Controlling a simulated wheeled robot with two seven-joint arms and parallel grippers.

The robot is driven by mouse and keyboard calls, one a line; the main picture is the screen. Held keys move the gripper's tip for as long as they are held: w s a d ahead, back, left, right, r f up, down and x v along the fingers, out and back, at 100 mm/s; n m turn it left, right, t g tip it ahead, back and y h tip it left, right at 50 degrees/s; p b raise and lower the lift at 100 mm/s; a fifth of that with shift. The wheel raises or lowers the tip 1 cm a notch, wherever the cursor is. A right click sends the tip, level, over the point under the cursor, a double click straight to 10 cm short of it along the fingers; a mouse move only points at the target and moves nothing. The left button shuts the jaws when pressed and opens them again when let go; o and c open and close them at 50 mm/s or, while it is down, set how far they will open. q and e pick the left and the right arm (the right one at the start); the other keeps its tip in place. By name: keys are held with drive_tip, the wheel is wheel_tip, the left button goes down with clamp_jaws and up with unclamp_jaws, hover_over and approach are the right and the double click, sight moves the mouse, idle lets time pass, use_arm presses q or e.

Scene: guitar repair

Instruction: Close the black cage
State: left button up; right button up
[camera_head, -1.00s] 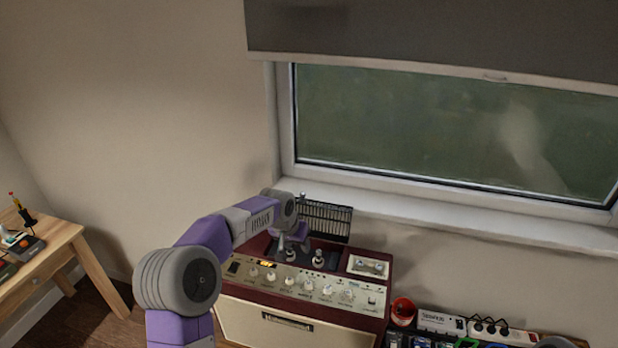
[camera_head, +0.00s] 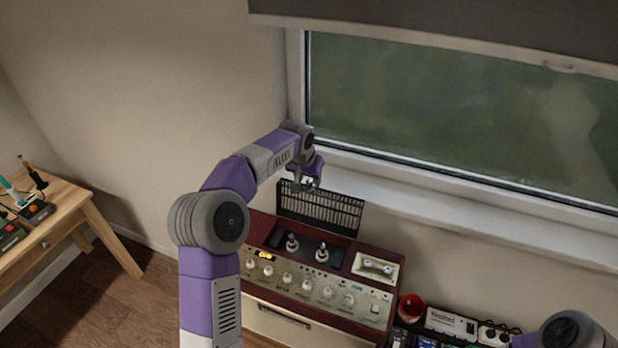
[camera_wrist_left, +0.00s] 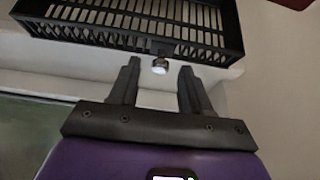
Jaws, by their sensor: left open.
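The black cage (camera_head: 322,208) stands raised and open at the back of the dark red amplifier (camera_head: 262,228). Two knob-like tubes (camera_head: 322,252) show uncovered in the recess in front of it. My left gripper (camera_head: 307,184) is at the cage's upper edge, toward its left part. In the left wrist view, the open fingers (camera_wrist_left: 158,82) point at the edge of the cage (camera_wrist_left: 120,28). A small metal latch or knob (camera_wrist_left: 160,66) on that edge sits between the fingertips, and I see no grip on it. My right gripper is not in view.
The window sill (camera_head: 420,199) runs close behind the cage. A red cup (camera_head: 411,307) and a white power strip (camera_head: 451,324) are right of the amplifier. A wooden table (camera_head: 62,212) with tools is at far left. Part of my right arm shows at lower right.

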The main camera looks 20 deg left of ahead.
use_arm(q)
drive_tip(key=shift+w+f, duration=0.15)
drive_tip(key=shift+f, duration=0.2)
clamp_jaws()
